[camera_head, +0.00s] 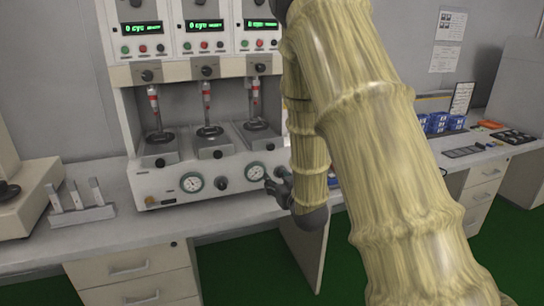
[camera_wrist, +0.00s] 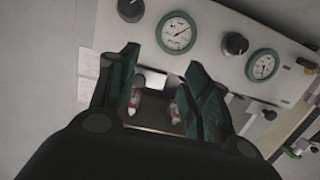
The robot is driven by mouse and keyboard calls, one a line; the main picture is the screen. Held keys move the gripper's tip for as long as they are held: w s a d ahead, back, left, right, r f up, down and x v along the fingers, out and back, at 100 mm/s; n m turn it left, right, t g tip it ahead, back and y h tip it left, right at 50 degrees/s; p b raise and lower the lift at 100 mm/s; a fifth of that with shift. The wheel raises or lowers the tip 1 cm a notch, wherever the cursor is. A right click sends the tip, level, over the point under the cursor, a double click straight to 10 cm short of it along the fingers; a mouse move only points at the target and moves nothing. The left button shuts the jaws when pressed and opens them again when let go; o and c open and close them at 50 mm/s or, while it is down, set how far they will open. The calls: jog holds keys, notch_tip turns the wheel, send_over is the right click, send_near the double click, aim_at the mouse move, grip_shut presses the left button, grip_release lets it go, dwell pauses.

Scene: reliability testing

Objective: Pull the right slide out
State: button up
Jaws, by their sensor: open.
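The three-station machine stands on the bench in the head view. Its right slide (camera_head: 256,133) is a grey plate with a dark knob (camera_head: 270,147) at its front, lying under the right station. It looks level with the other two slides. My gripper (camera_head: 271,180) is open and empty, below and slightly right of that knob, close to the right gauge (camera_head: 255,172). The wrist view shows my spread fingers (camera_wrist: 162,72) by a gauge (camera_wrist: 177,33) on the front panel. Between them are small red-and-white parts I cannot identify. I cannot make out the right slide there.
The middle slide (camera_head: 212,143) and left slide (camera_head: 158,150) sit beside it with their own knobs. A grey stand (camera_head: 80,213) is on the bench at left. Blue boxes (camera_head: 437,123) and flat dark trays stand at right. My arm hides the bench right of the machine.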

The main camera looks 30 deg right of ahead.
jog(key=t, duration=0.2)
send_near(271, 147)
jog(key=shift+h, duration=0.4)
jog(key=x, duration=0.9)
jog(key=shift+w+a, duration=0.15)
jog(key=shift+w, duration=0.05)
